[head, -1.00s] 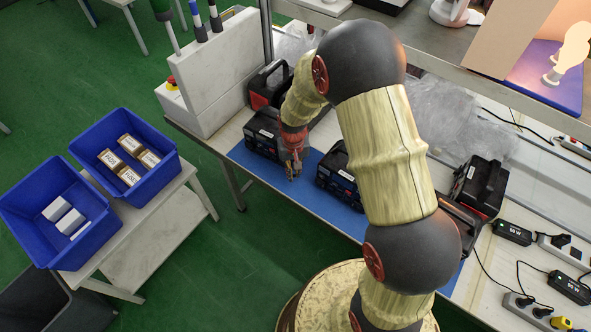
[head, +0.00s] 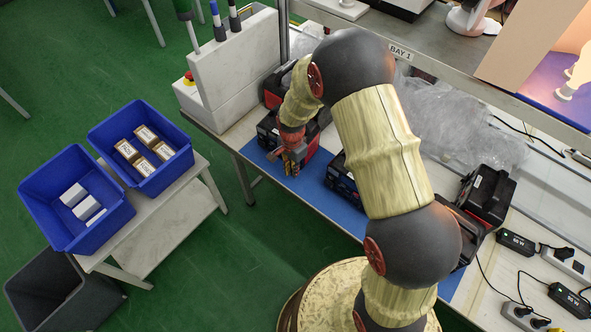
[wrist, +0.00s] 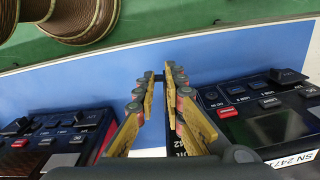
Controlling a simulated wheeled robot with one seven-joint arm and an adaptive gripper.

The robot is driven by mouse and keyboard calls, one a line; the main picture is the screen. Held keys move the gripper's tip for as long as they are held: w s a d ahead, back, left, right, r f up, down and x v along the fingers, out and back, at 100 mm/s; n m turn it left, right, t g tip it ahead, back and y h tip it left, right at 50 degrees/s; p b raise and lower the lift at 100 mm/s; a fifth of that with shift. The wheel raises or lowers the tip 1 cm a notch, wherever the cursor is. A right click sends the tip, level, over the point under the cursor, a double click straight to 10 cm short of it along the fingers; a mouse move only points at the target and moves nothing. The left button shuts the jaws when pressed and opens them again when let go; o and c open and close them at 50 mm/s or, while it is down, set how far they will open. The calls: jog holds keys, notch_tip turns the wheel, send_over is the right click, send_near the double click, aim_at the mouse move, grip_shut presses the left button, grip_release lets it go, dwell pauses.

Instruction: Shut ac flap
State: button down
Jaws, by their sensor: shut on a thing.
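My gripper (head: 293,164) reaches down at the front of a dark power station (head: 268,131) with red trim on the bench. In the wrist view my gripper (wrist: 162,74) has its yellow-edged fingers close together at the tips. They close on a thin dark piece (wrist: 177,142) with pale lettering, mostly hidden by the fingers. I cannot make out whether this is the AC flap. The power station (wrist: 262,108) right of the fingers shows ports, a grey screen and a serial label. A second power station (wrist: 45,142) lies left of the fingers, apart from them.
Another power station (head: 341,176) stands beside my arm on the blue mat (head: 318,196). One more (head: 487,197) stands farther right. Chargers (head: 516,242) and cables lie at the right. Blue bins (head: 75,241) stand on a side table at the left.

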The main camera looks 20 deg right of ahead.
jog(key=m, duration=0.1)
jog(key=w+m, duration=0.1)
jog(key=m, duration=0.1)
jog(key=shift+w+a+m+p, duration=0.1)
jog(key=shift+a+m+p, duration=0.2)
jog(key=shift+a, duration=0.05)
jog(key=shift+w+a+m, duration=0.1)
jog(key=shift+w+m, duration=0.25)
jog(key=shift+m, duration=0.55)
jog(key=shift+w+a+m, duration=0.1)
jog(key=shift+w+m, duration=0.2)
jog(key=shift+m, duration=0.6)
jog(key=shift+w, duration=0.1)
